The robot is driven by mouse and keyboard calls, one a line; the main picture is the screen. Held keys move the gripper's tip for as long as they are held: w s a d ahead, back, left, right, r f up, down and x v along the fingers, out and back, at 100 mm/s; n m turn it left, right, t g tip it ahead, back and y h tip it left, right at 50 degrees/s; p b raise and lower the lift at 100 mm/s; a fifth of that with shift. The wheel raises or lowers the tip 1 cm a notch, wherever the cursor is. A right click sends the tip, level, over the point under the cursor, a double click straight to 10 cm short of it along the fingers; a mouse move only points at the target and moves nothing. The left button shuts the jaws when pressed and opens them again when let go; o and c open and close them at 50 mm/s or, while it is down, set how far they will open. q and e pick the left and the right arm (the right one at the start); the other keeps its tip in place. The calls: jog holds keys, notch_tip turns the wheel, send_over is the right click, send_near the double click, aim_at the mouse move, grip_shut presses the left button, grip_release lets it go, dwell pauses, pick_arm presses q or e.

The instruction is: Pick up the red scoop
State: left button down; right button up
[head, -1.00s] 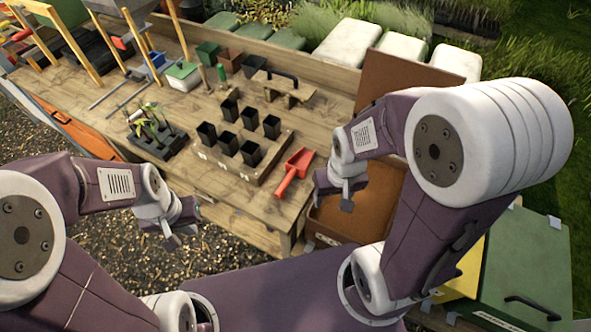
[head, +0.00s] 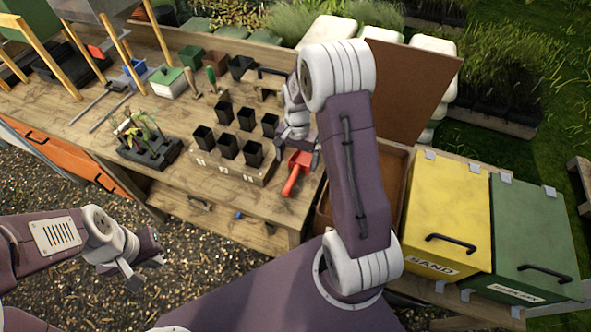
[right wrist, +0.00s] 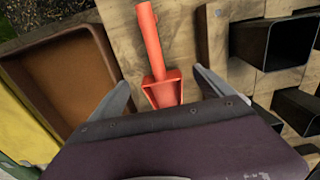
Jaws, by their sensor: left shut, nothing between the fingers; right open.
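The red scoop (head: 297,173) lies on the wooden bench in the head view, right of the black pots, its handle toward the bench's front edge. In the right wrist view the scoop (right wrist: 158,60) shows with its handle at the top and its tray end nearer me. My right gripper (right wrist: 160,92) is open, its fingers to either side of the scoop's tray end and apart from it. In the head view my right arm hides much of the right gripper. My left gripper (head: 142,272) is shut and empty, over the gravel in front of the bench.
Several black pots (head: 228,145) stand in a wooden holder left of the scoop. A brown tray (right wrist: 60,75) is on the scoop's other side. A yellow sand bin (head: 447,205) and a green bin (head: 535,235) stand at the right. Seedlings (head: 145,135) sit further left.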

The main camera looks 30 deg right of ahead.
aim_at(297, 167)
jog(key=shift+w+a+f, duration=0.1)
jog(key=shift+w+a, duration=0.05)
jog(key=shift+a, duration=0.1)
jog(key=f, duration=0.2)
jog(key=d+f+p, duration=0.1)
jog(key=f, duration=0.1)
jog(key=shift+s, duration=0.25)
jog(key=shift+f, duration=0.45)
jog(key=shift+w+f, duration=0.1)
jog(key=shift+w, duration=0.05)
jog(key=shift+w+a, duration=0.1)
jog(key=shift+a, duration=0.05)
jog(key=shift+c, duration=0.9)
jog(key=c, duration=1.8)
